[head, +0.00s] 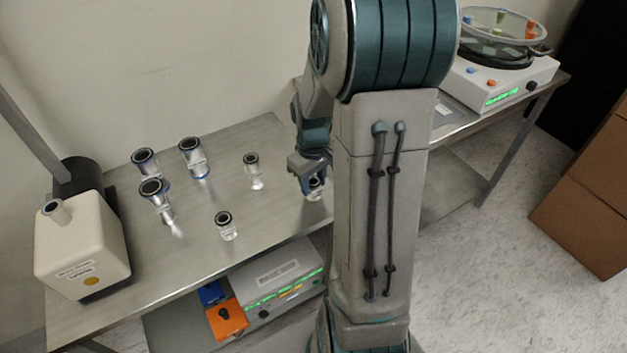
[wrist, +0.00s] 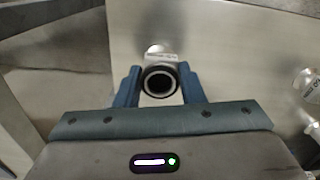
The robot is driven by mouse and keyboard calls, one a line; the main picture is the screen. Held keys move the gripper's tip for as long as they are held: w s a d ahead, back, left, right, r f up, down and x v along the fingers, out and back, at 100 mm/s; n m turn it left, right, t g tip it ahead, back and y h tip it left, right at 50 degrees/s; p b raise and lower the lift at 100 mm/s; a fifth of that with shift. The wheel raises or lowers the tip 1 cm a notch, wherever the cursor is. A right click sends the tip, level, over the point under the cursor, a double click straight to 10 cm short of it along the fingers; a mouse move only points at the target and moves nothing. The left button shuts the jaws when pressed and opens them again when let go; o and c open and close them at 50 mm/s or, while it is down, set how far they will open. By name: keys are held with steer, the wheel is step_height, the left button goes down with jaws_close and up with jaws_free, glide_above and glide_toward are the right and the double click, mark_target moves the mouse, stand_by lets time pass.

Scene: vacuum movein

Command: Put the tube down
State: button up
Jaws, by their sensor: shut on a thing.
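My gripper (head: 308,178) is low over the right part of the metal table (head: 110,298), partly hidden by my arm in the head view. It is shut on a small clear tube with a black-rimmed mouth (head: 315,185). In the wrist view the tube (wrist: 160,82) stands between the two blue fingers of my gripper (wrist: 158,86), its open mouth facing the camera. The tube looks upright. I cannot tell whether its base touches the table.
Several similar tubes stand to the left, the nearest being two small ones (head: 252,170) (head: 226,224). A white pump-like box (head: 82,243) is at the left end. A white device with a round top (head: 500,75) stands at the back right. Bare tabletop lies between the tubes.

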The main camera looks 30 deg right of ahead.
mark_target(312, 181)
steer(key=shift+f, duration=0.2)
steer(key=o, duration=1.1)
steer(key=shift+r, duration=0.15)
step_height(312, 181, up, 11)
steer(key=p, duration=0.2)
steer(key=s+a+r, duration=0.1)
steer(key=s+a, duration=0.3)
steer(key=s+a+r+m+t, duration=0.1)
steer(key=s+a, duration=0.3)
steer(key=s+a+r+m+t, duration=0.1)
steer(key=s+a, duration=0.3)
steer(key=shift+s+r, duration=0.1)
steer(key=shift+r, duration=0.05)
